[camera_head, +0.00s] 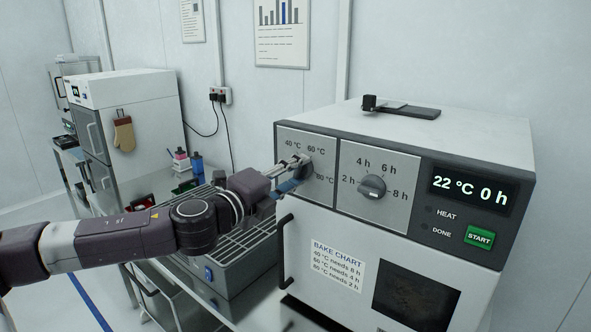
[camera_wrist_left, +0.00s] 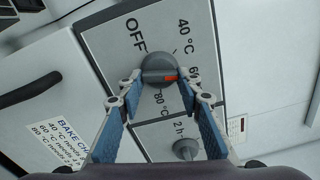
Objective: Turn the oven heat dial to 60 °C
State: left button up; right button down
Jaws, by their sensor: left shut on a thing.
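The white oven (camera_head: 480,130) stands at the right in the head view. Its heat dial (camera_wrist_left: 158,66) is a grey round knob with a red mark, on a grey panel marked OFF, 40 °C, 60 °C and 80 °C. In the left wrist view the red mark points right, roughly at the partly hidden 60 label. My left gripper (camera_head: 297,174) is shut on the heat dial, one blue-padded finger on each side; it also shows in the left wrist view (camera_wrist_left: 159,82). In the head view the fingers partly cover the dial. My right gripper is not in view.
The time dial (camera_head: 372,186) sits just right of the heat panel. The display (camera_head: 467,190) reads 22 °C and 0 h, above a green START button (camera_head: 479,237). The oven door handle (camera_head: 284,247) juts out below the heat dial. A bake chart (camera_head: 338,266) is on the door.

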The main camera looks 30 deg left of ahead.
pick_arm(q)
jog(key=shift+f+m+p, duration=0.2)
jog(key=shift+m+p, duration=0.25)
jog(key=shift+m, duration=1.45)
jog(key=o, duration=1.2)
jog(key=shift+s+a, duration=0.25)
jog(key=shift+s, duration=0.7)
jog(key=shift+s+a, duration=0.15)
jog(key=shift+s, duration=2.4)
jog(key=shift+s+a, duration=0.1)
jog(key=shift+s, duration=2.4)
